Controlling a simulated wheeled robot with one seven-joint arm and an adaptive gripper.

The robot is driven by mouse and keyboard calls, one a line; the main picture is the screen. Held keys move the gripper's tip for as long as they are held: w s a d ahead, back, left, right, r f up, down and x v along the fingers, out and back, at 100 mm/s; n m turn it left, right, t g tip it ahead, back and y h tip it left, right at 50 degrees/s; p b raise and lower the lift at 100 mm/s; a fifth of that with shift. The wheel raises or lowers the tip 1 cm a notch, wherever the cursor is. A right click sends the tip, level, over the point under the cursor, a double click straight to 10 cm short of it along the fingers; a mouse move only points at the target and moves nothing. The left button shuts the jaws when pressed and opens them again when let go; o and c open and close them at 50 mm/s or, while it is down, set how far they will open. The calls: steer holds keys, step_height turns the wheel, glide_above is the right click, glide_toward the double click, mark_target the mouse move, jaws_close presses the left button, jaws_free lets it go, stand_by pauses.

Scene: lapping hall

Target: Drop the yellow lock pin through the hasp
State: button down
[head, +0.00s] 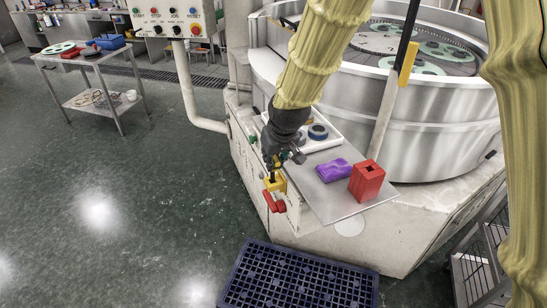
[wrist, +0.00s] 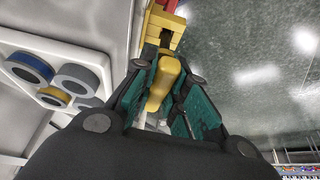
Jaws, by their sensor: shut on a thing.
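The yellow lock pin (wrist: 165,78) is between the teal-padded fingers of my gripper (wrist: 165,95) in the wrist view. My gripper (head: 272,172) is shut on it. In the head view my gripper is low at the machine's front side, just above the yellow hasp (head: 276,184), which has a red handle (head: 274,202) below it. In the wrist view the yellow hasp (wrist: 163,32) lies just beyond the pin's far end. I cannot tell whether the pin's tip is inside the hasp's hole or only in front of it. My fingers hide most of the pin in the head view.
A steel shelf (head: 340,209) beside my gripper bears a purple cloth (head: 333,170) and a red block with a hole (head: 367,181). A white tray (head: 337,140) with rings lies behind. Open floor lies to the left.

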mark_target(274, 169)
steer(key=shift+f+b, duration=1.1)
steer(key=shift+f, duration=1.35)
steer(key=c, duration=1.3)
jaws_free()
steer(key=shift+c, duration=0.2)
steer(key=v, duration=1)
steer(key=shift+s+r, duration=0.15)
steer(key=shift+r, duration=0.15)
steer(key=shift+s+d+r, duration=0.15)
steer(key=shift+s+r, duration=0.1)
steer(key=shift+r, duration=0.35)
